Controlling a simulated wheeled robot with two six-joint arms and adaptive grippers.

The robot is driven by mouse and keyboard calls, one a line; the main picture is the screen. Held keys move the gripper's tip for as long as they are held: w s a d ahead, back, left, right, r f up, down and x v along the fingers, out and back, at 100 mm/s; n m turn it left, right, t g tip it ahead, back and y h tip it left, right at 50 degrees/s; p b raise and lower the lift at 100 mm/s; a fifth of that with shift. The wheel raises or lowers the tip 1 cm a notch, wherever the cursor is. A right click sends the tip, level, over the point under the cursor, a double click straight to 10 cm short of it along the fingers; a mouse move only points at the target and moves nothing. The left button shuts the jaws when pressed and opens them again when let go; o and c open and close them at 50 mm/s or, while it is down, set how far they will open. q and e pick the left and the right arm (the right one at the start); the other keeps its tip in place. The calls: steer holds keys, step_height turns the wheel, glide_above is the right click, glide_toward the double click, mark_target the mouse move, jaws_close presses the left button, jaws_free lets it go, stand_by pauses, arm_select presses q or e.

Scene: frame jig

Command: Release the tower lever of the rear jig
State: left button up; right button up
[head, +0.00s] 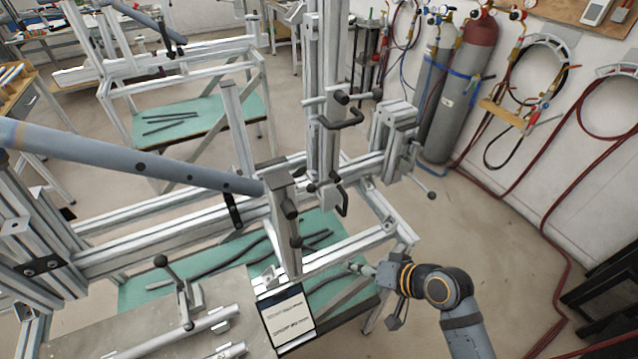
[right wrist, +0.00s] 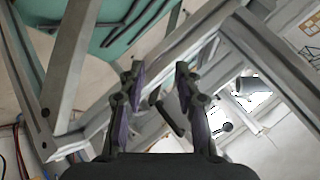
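The nearer jig has a tall aluminium tower (head: 326,90) at centre in the head view. A black tower lever (head: 343,118) sticks out from it, and another black handle (head: 342,198) is lower down. My right gripper (head: 378,292) is below and right of the tower, apart from both handles. In the right wrist view my right gripper (right wrist: 158,80) is open, its two purple-padded fingers spread. A dark grip-like piece (right wrist: 170,112) shows behind and between them; I cannot tell whether it is a lever. My left gripper is not in view.
A blue-grey tube (head: 130,158) spans the jig from the left. A second jig (head: 190,75) stands behind. Gas cylinders (head: 462,90) and red hoses (head: 520,215) line the right wall.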

steer(key=w+a+r+m+t+y, duration=0.2)
steer(key=w+a+r+m+y, duration=0.15)
steer(key=w+r, duration=0.2)
steer(key=m+t+y, duration=0.2)
steer(key=m+t, duration=0.2)
steer(key=m, duration=0.2)
glide_toward(319, 185)
steer(key=shift+n, duration=0.25)
steer(key=p+x, duration=0.3)
steer(key=x, duration=0.6)
steer(key=shift+w+a+f+p, duration=0.1)
steer(key=shift+w+f+p, duration=0.05)
steer(key=shift+w+p, duration=0.15)
steer(key=shift+w+a+f, duration=0.15)
steer(key=shift+w+a, duration=0.15)
steer(key=shift+c, duration=0.3)
jaws_close()
